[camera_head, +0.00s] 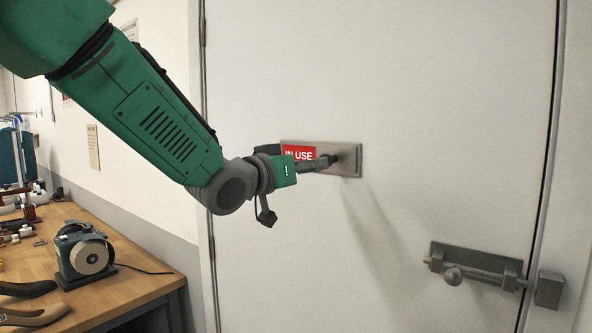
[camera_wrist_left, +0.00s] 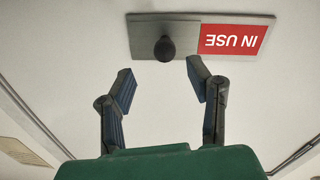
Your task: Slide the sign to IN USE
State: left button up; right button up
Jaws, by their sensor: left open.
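The sign (camera_head: 348,160) is a metal plate on the pale door. Its red IN USE panel (camera_head: 299,153) shows on the left in the head view, partly behind my left gripper (camera_head: 318,164). In the left wrist view, where the picture is upside down, the red panel (camera_wrist_left: 234,40) is on the right and the dark round knob (camera_wrist_left: 166,48) is left of it. My left gripper (camera_wrist_left: 160,74) is open and empty, its fingertips apart on either side of the knob's line and short of it in the picture. My right gripper is not in view.
A metal slide bolt (camera_head: 475,266) sits lower right on the door (camera_head: 430,110). A wooden workbench (camera_head: 125,290) with a small grinder-like machine (camera_head: 85,252) and other items stands at the left. The door face around the sign is clear.

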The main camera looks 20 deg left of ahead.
pick_arm(q)
jog(key=shift+a+v, duration=0.2)
jog(key=shift+v, duration=0.9)
jog(key=shift+a+v, duration=0.2)
jog(key=shift+v, duration=0.95)
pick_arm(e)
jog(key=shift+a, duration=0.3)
pick_arm(q)
jog(key=shift+w+d+f, duration=0.1)
jog(key=shift+w+d, duration=0.05)
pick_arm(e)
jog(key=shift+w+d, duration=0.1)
